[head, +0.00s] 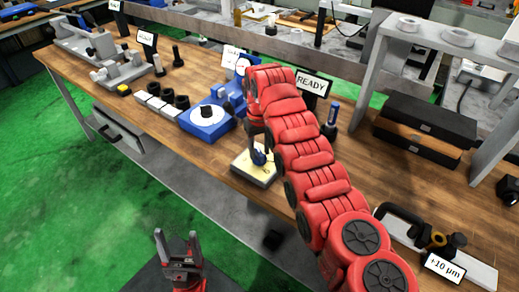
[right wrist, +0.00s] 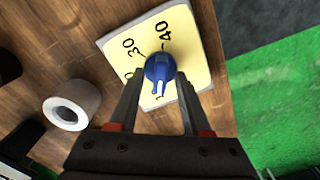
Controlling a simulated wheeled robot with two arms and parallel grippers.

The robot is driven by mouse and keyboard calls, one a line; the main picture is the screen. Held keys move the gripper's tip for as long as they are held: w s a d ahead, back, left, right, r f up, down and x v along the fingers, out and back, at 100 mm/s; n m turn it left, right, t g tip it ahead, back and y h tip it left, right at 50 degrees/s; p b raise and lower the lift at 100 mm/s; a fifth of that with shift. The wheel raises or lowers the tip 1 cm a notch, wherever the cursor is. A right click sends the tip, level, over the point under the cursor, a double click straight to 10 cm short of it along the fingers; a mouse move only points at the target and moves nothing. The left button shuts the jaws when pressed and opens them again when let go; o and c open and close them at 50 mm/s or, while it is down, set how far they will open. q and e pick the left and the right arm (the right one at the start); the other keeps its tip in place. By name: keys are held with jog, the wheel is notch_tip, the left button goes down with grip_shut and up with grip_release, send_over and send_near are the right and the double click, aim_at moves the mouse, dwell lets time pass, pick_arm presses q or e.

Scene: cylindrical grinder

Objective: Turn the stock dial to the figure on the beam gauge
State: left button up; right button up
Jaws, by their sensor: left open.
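The stock dial is a blue knob (right wrist: 160,68) on a pale yellow plate (right wrist: 205,60), with 30 and 40 readable in the right wrist view. Other figures are partly hidden. The plate (head: 243,170) lies near the bench's front edge in the head view. My right gripper (right wrist: 161,82) is over the knob, its fingers apart on either side of the knob's lower part; gaps show beside it. My left gripper (head: 178,258) is open and empty in front of the bench, away from the dial. I cannot tell which item is the beam gauge.
A READY sign (head: 312,83) stands behind my right arm. A blue fixture (head: 207,120) with a white disc is left of the dial. A "+10 µm" card (head: 444,269) sits by a dark C-shaped tool (head: 402,214) at right. A white ring (right wrist: 72,104) lies near the dial.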

aim_at(259, 152)
dwell(0.3)
notch_tip(259, 152, up, 6)
jog(key=shift+b, duration=0.4)
notch_tip(259, 152, up, 11)
jog(key=p, duration=1.1)
jog(key=shift+r, duration=0.2)
